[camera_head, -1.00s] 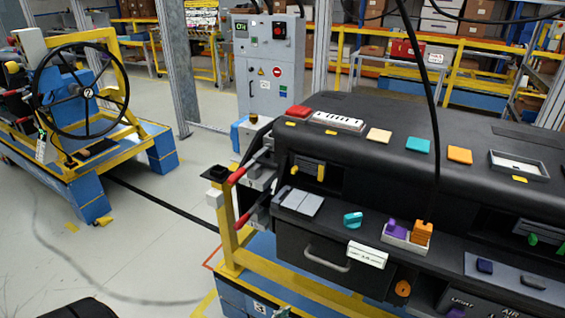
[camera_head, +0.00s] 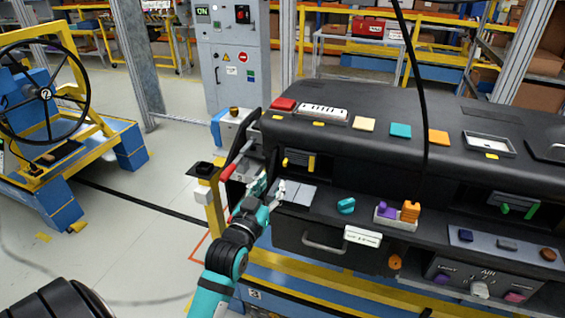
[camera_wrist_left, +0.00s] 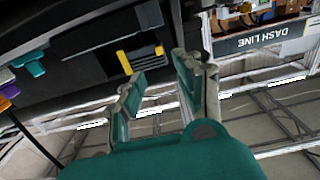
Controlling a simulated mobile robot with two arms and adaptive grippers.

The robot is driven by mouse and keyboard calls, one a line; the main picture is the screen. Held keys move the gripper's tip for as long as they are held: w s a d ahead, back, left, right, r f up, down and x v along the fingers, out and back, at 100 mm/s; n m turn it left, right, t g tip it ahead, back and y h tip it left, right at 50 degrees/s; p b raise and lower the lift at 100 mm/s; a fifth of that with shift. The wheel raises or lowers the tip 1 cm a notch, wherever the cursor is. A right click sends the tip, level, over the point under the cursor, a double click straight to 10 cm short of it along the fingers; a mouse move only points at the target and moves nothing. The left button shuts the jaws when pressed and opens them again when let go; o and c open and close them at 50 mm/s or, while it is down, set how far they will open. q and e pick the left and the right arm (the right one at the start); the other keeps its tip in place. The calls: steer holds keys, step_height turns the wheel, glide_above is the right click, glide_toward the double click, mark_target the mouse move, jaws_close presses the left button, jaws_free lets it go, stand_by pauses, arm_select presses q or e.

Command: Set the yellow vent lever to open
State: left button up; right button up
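The yellow vent lever (camera_head: 311,162) is a short upright yellow bar on the right side of a small dark vent (camera_head: 298,157) at the left end of the dashboard. It also shows in the left wrist view (camera_wrist_left: 124,62), where the picture is turned over. My left gripper (camera_head: 270,187) is in front of the dashboard's left end, below and left of the lever. In the left wrist view its two fingers (camera_wrist_left: 157,72) stand apart with nothing between them, and the lever is beyond the fingertips, not touched. My right gripper is not in view.
A grey pad (camera_head: 301,194) and a teal knob (camera_head: 346,205) sit on the ledge below the vent. Red-handled levers (camera_head: 237,160) stick out at the dashboard's left end, close to my left gripper. A black cable (camera_head: 419,100) hangs in front of the dashboard.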

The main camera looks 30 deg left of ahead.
mark_target(284, 164)
arm_select(q)
steer(key=p+x, duration=0.1)
steer(key=x, duration=0.8)
steer(key=shift+d, duration=0.1)
jaws_close()
